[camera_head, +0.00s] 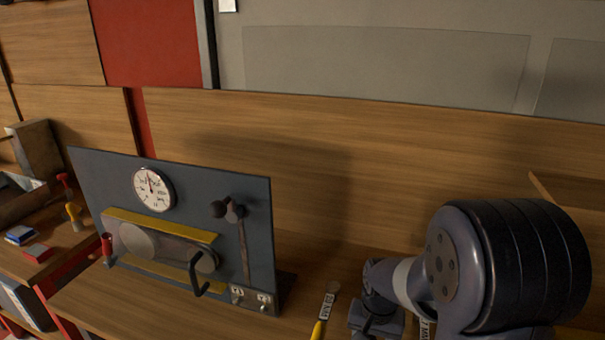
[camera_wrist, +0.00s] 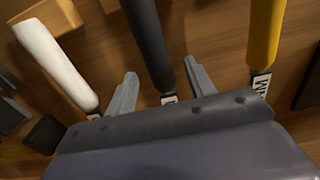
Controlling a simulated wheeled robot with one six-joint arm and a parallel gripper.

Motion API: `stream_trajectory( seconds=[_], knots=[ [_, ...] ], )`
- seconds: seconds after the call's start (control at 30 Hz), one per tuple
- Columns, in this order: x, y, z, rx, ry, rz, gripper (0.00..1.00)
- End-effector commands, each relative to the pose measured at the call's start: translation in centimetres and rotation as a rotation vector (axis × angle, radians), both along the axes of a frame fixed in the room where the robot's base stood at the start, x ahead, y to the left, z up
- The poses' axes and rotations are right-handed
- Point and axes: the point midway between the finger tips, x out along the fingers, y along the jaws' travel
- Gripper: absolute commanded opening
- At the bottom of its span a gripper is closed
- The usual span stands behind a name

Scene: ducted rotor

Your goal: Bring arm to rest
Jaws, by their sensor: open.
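My arm is at the lower right of the head view, above the wooden bench. My gripper (camera_wrist: 163,88) is open in the wrist view, with its two fingers apart. A black handle (camera_wrist: 146,40) lies between and beyond the fingers; whether they touch it I cannot tell. In the head view my gripper's fingers are mostly hidden by the arm and the picture's lower edge.
A white handle (camera_wrist: 52,62) and a yellow handle (camera_wrist: 265,35) lie either side. A yellow-handled tool (camera_head: 318,328) lies left of my arm. A dark panel (camera_head: 105,185) with a gauge (camera_head: 153,189) and a crank stands further left. A wooden wall (camera_head: 400,150) rises behind.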

Motion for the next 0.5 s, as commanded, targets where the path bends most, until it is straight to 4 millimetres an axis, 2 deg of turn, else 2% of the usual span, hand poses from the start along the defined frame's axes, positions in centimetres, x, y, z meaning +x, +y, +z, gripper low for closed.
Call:
stream_trajectory(
  seconds=[0.1, 0.23, 0.3, 0.5],
  knots=[
    [-0.1, 0.0, -2.0, 0.000, 0.005, 0.000, 0.52],
    [0.0, 0.0, -3.3, 0.000, 0.003, 0.000, 0.52],
    [0.0, 0.0, -2.5, 0.000, 0.000, 0.000, 0.52],
    [0.0, 0.0, -2.3, 0.000, 0.000, 0.000, 0.52]
  ],
)
